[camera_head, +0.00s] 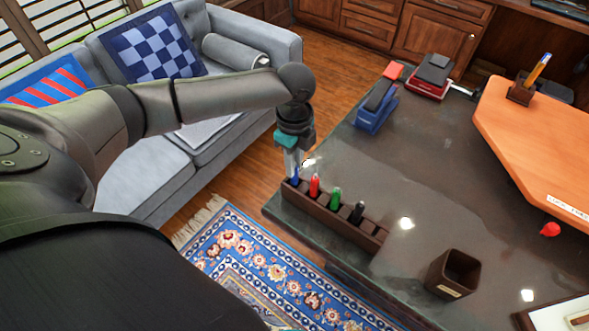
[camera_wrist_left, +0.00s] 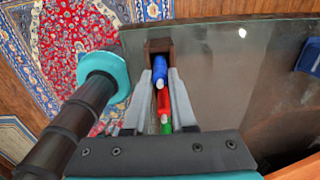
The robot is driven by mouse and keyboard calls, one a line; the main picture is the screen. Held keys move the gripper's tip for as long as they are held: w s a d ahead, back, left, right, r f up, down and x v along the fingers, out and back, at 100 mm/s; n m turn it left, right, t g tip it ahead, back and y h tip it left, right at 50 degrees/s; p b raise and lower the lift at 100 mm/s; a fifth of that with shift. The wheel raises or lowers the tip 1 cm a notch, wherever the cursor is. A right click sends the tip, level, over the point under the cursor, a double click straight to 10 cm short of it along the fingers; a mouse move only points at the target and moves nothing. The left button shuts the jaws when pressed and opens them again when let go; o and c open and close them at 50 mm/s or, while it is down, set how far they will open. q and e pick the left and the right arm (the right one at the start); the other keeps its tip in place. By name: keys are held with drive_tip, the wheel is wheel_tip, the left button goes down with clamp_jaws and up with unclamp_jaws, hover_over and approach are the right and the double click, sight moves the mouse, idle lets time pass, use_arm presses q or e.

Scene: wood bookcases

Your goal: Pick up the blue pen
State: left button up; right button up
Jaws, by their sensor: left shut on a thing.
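The blue pen (camera_head: 294,175) stands at the far left end of a dark pen holder (camera_head: 345,229) on the desk. My left gripper (camera_head: 293,170) reaches down from above and is shut on the blue pen. In the left wrist view the blue pen (camera_wrist_left: 160,72) sits between the two grey fingers (camera_wrist_left: 162,90), with its lower end at the holder's end slot. Red (camera_head: 314,184), green (camera_head: 335,197) and black (camera_head: 357,211) pens stand in the same holder. My right gripper is not in view.
An empty square cup (camera_head: 453,273) stands near the desk's front. Blue (camera_head: 377,107) and red (camera_head: 430,80) desk items lie at the back. A raised wooden board (camera_head: 535,140) is at the right. The middle of the desk (camera_head: 420,165) is clear.

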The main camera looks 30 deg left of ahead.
use_arm(q)
clamp_jaws()
idle(0.9)
